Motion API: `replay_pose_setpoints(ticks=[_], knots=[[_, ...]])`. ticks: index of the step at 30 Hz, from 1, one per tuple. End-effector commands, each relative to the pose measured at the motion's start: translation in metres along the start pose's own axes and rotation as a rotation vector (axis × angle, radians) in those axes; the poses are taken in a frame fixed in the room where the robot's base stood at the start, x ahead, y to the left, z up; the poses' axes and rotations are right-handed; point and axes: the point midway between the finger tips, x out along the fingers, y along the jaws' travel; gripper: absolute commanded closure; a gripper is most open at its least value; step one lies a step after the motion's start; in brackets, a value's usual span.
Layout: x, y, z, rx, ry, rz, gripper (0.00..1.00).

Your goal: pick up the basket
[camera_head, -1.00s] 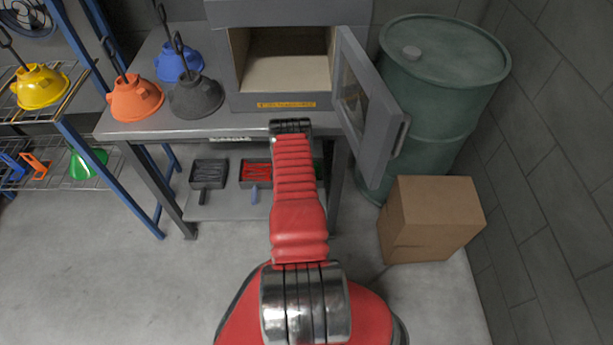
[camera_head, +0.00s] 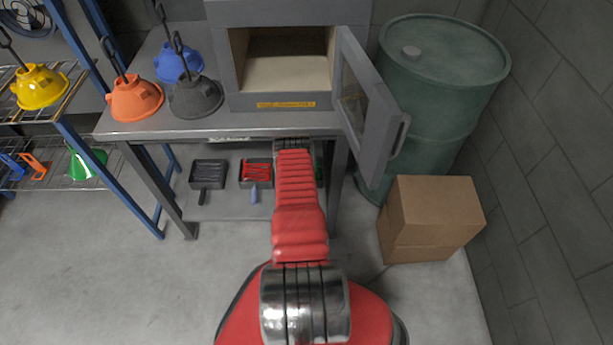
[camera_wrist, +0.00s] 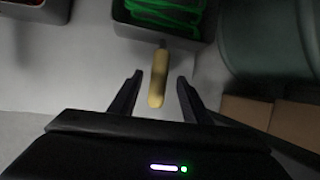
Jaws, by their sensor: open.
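A dark basket (camera_wrist: 128,22) with green contents (camera_wrist: 165,10) shows at the top of the wrist view. Its yellow handle (camera_wrist: 158,78) points toward my gripper (camera_wrist: 158,88). My gripper is open, with one finger on each side of the handle's end; I cannot tell whether they touch it. In the head view my red arm hides my gripper and most of this basket. Two similar baskets sit on the table's lower shelf: one with dark contents (camera_head: 208,174) and one with red contents (camera_head: 257,170) and a blue handle.
The grey table (camera_head: 170,128) holds hanging-type hoods and an oven (camera_head: 280,100) with its door (camera_head: 372,110) open to the right. A green drum (camera_head: 440,80) and a cardboard box (camera_head: 432,218) stand at the right.

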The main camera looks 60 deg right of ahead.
Motion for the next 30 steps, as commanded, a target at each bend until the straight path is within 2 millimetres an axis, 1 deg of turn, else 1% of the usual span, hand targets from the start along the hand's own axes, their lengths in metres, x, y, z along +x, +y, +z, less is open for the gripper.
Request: replay_pose_setpoints(ticks=[3, 9, 27, 30], knots=[[0.008, 0.0, 0.0, 0.002, 0.0, -0.001, 0.57], [0.017, 0.0, 0.0, 0.001, 0.0, 0.0, 0.57], [0.018, 0.0, 0.001, 0.0, -0.001, 0.0, 0.57], [0.018, 0.0, 0.001, 0.001, -0.001, 0.0, 0.64]])
